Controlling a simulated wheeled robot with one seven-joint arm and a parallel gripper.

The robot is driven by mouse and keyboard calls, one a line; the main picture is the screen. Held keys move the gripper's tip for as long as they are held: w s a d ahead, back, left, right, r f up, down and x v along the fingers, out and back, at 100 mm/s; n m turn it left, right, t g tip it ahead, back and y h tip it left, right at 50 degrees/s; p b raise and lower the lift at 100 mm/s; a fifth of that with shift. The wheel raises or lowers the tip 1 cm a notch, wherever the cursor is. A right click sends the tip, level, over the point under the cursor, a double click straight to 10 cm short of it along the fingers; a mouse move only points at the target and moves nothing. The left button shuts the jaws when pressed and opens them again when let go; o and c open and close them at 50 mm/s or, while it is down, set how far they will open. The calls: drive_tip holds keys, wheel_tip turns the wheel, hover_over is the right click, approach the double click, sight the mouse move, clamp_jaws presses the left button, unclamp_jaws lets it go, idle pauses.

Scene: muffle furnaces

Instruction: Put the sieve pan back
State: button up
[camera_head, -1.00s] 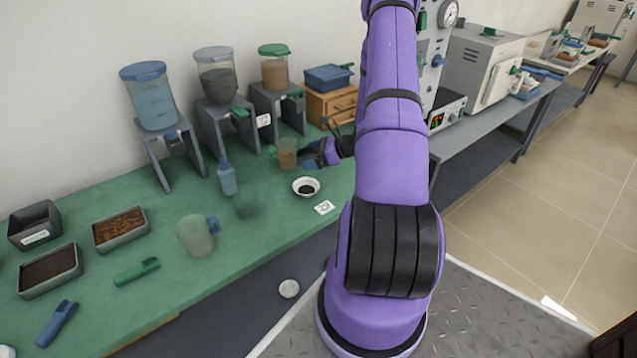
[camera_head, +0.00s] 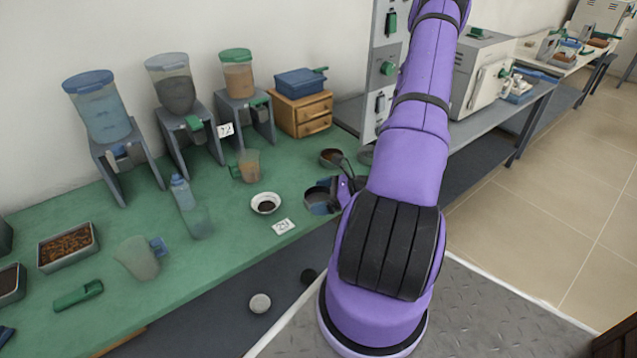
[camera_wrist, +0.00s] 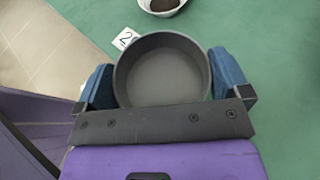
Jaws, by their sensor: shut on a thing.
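The sieve pan is a round, shallow grey pan (camera_wrist: 162,85). It sits between the two blue fingers of my gripper (camera_wrist: 163,74) in the wrist view, and the fingers touch its sides. Its inside looks empty. In the head view, the pan (camera_head: 318,201) is near the front edge of the green table, with my gripper (camera_head: 342,190) at its right side. I cannot tell whether it rests on the table or is lifted. My arm hides part of the area to its right.
A white bowl with dark contents (camera_head: 265,203) and a number card (camera_head: 283,226) lie left of the pan. A jug (camera_head: 248,165), bottle (camera_head: 182,192) and hoppers (camera_head: 178,95) stand further left. A wooden drawer box (camera_head: 303,114) stands at the back.

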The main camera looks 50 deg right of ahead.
drive_tip(key=w+d, duration=0.2)
drive_tip(key=w, duration=0.1)
drive_tip(key=w+d, duration=0.2)
drive_tip(key=d, duration=0.1)
drive_tip(key=w+d+f, duration=0.1)
drive_tip(key=w+d, duration=0.2)
drive_tip(key=shift+w, duration=0.35)
drive_tip(key=shift+f, duration=1.8)
drive_tip(key=shift+f, duration=0.1)
